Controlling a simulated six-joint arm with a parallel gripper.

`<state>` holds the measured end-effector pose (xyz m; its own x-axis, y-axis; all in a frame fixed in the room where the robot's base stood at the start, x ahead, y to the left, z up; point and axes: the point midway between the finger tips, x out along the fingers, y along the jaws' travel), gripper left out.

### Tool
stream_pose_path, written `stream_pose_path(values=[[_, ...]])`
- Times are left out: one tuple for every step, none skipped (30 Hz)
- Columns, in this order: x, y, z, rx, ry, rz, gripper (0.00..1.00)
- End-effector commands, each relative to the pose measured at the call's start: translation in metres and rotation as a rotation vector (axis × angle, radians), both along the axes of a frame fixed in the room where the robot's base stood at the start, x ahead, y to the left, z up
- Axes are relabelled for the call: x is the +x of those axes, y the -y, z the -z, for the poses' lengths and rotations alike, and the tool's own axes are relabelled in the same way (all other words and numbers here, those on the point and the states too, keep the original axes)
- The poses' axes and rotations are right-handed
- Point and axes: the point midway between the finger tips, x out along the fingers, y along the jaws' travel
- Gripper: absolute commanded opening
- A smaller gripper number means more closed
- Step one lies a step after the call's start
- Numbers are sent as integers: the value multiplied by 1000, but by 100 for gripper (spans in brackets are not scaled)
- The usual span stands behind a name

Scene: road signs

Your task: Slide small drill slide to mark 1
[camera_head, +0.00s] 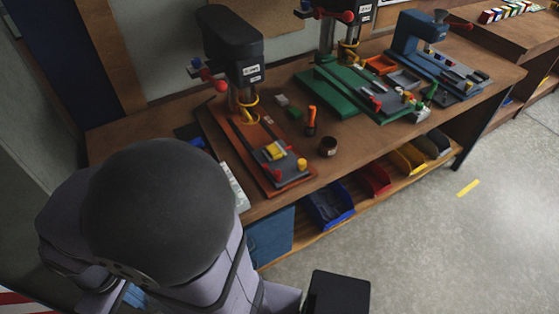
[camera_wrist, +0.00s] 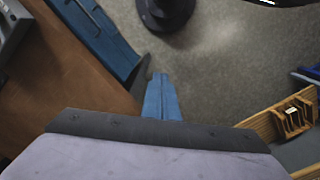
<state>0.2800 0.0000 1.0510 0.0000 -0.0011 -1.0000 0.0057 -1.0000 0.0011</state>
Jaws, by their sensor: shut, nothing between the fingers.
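Three bench machines stand in the head view, and I cannot tell which one is the small drill. The nearest is a dark drill (camera_head: 232,45) over an orange base (camera_head: 293,181) with a grey slide plate bearing a yellow block (camera_head: 274,151). A green-based machine (camera_head: 338,97) stands in the middle, and a smaller blue one (camera_head: 408,38) stands at the far right. Any mark numbers are too small to read. My gripper (camera_wrist: 160,80) shows blue fingers, shut and empty, above the floor beside the bench in the wrist view. It touches no machine.
The wooden bench (camera_head: 345,160) holds a dark cup (camera_head: 328,147) and an orange-handled tool (camera_head: 311,120). Coloured bins, including a blue bin (camera_head: 329,205), stand on the shelf below. A blue cabinet (camera_wrist: 98,35) is near my gripper. Grey floor is open at right.

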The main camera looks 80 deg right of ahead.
Motion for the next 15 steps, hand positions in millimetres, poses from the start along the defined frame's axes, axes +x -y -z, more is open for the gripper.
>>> stream_pose_path(values=[[0, 0, 0, 0, 0, 0, 0], [0, 0, 0, 0, 0, 0, 0], [0, 0, 0, 0, 0, 0, 0], [0, 0, 0, 0, 0, 0, 0], [0, 0, 0, 0, 0, 0, 0], [0, 0, 0, 0, 0, 0, 0], [0, 0, 0, 0, 0, 0, 0], [0, 0, 0, 0, 0, 0, 0], [0, 0, 0, 0, 0, 0, 0], [0, 0, 0, 0, 0, 0, 0], [0, 0, 0, 0, 0, 0, 0], [0, 1, 0, 0, 0, 2, 0], [0, 1, 0, 0, 0, 6, 0], [0, 3, 1, 0, 0, 12, 0], [0, 5, 1, 0, 0, 23, 0]])
